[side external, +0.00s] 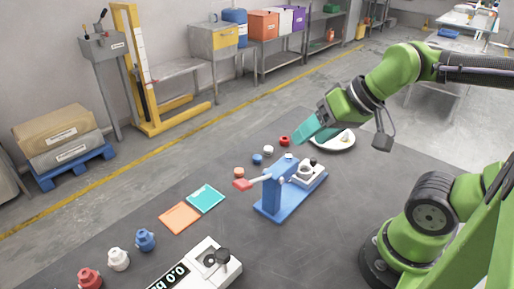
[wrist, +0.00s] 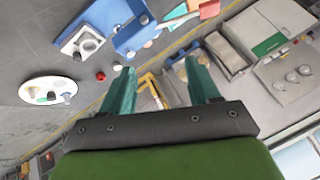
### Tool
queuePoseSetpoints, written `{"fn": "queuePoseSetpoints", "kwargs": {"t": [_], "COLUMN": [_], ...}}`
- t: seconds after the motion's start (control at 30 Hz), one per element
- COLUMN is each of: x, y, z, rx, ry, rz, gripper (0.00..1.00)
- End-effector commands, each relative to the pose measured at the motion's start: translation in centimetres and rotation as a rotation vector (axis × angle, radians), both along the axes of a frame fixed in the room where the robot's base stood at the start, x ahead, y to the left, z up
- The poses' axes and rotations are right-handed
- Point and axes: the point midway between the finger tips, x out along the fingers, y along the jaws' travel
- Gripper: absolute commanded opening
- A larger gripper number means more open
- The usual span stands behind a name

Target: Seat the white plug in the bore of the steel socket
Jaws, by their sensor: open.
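My gripper (side external: 306,130) has teal fingers and is in the air above the far part of the dark table, beside the white plate (side external: 348,148). In the wrist view its fingers (wrist: 160,65) are spread apart with nothing between them. A small white piece (side external: 268,150) stands on the table between a red and a blue one; a larger white knobbed piece (side external: 118,260) stands at the near left. I cannot tell which is the plug. A pale block with a round grey opening (wrist: 88,45), perhaps the socket, sits on the blue stand (wrist: 130,38).
The blue stand (side external: 272,196) carries a red-tipped lever. Small pieces lie on the plate (wrist: 28,91). The table right of the stand is clear.

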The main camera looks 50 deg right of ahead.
Motion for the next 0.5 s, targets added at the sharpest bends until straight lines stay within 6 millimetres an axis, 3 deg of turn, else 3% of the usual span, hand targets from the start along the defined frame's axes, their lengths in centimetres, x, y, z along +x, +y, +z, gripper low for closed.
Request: {"fn": "queuePoseSetpoints", "kwargs": {"t": [0.13, 0.23, 0.37, 0.5], "x": [0.3, 1.7, 5.4, 9.8], "y": [0.0, -0.6, -2.2, -4.9], "z": [-1.0, -1.7, -2.1, -3.0], "rx": [0.004, 0.021, 0.089, 0.208], "ry": [0.045, 0.105, 0.218, 0.361], "rz": [0.001, -0.016, -0.126, -0.39], "gripper": [0.61, 0.61, 0.61, 0.61]}}
